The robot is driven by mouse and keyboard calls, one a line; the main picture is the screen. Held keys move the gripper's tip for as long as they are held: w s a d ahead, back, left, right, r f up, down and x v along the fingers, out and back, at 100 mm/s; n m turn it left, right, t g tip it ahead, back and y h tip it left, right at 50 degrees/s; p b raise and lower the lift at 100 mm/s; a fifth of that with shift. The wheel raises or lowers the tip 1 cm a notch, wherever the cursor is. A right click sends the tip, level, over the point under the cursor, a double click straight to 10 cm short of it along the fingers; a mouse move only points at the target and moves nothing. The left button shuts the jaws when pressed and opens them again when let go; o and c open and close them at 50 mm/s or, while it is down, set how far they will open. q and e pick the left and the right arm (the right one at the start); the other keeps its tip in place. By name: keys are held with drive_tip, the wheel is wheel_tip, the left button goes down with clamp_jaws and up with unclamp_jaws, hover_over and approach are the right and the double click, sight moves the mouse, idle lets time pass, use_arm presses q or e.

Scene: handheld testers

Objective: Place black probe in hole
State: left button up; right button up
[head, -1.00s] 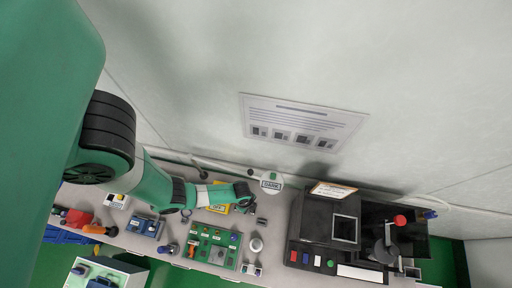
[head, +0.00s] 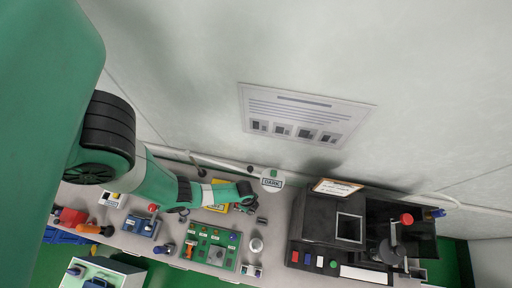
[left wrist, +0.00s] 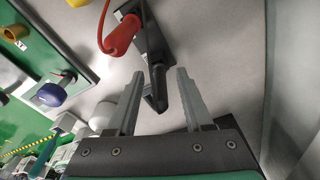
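The black probe (left wrist: 158,85) shows in the left wrist view, its dark tapered end pointing down between my fingers. My left gripper (left wrist: 158,98) is open, with one grey finger on each side of the probe and a visible gap to each. The red probe (left wrist: 121,36) with its red cable lies just left of the black one, outside the fingers. In the head view my left gripper (head: 248,200) is over the bench by a yellow device (head: 219,187), partly hidden by my arm. The hole cannot be made out. My right gripper is not in view.
A green panel (head: 211,249) with knobs lies in front of my left arm. A black machine (head: 312,222) stands to the right. In the left wrist view a blue knob (left wrist: 51,94) rises left of the fingers.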

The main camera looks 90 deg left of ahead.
use_arm(q)
wheel_tip(320, 180, up, 12)
drive_tip(key=s+p, duration=0.1)
drive_tip(key=p, duration=1)
drive_tip(key=shift+a, duration=0.45)
drive_tip(key=shift+r, duration=0.1)
